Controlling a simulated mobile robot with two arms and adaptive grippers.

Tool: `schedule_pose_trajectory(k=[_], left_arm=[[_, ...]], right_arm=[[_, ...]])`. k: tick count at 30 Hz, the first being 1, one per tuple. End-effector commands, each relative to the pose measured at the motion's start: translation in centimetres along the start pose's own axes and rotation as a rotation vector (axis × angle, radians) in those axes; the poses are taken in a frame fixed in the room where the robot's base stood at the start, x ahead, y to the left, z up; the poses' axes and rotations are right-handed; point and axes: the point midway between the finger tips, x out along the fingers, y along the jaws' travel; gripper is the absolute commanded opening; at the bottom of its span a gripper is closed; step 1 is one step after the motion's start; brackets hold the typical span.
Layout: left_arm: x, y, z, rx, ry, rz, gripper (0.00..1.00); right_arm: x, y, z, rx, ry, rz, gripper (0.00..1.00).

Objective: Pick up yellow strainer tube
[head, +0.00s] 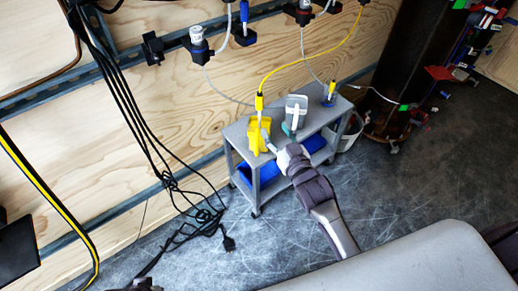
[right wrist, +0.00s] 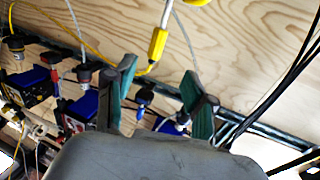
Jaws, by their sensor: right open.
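The yellow strainer tube (head: 259,102) hangs upright on a yellow line, above a yellow block-shaped holder (head: 258,136) on a small grey cart. In the right wrist view the yellow tube (right wrist: 157,44) shows beyond the fingertips, roughly between them and apart from them. My right gripper (head: 269,145) is close to the front of the yellow holder; whether it touches is unclear. In the right wrist view my right gripper (right wrist: 158,75) has its two green-padded fingers spread, with nothing held. A dark part at the lower edge (head: 145,285) looks like my left gripper; its fingers are not clear.
Black cables (head: 140,110) hang at left. A plywood wall stands behind. The dark floor ahead is mostly clear.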

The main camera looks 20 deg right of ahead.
Motion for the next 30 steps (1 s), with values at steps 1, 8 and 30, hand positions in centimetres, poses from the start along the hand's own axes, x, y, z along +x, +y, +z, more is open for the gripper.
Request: schedule_pose_trajectory(k=[1, 8, 30], left_arm=[[0.0, 0.0, 0.0, 0.0, 0.003, -0.001, 0.0], [-2.4, -0.1, -0.4, -0.002, 0.016, -0.003, 0.0], [-7.5, -0.3, -0.2, -0.005, 0.043, -0.008, 0.0]], right_arm=[[0.2, 0.0, -0.2, 0.0, 0.017, 0.0, 0.54], [3.8, 0.1, -0.9, 0.0, 0.029, 0.001, 0.54], [13.0, 0.4, -0.5, 0.0, 0.025, 0.0, 0.54]])
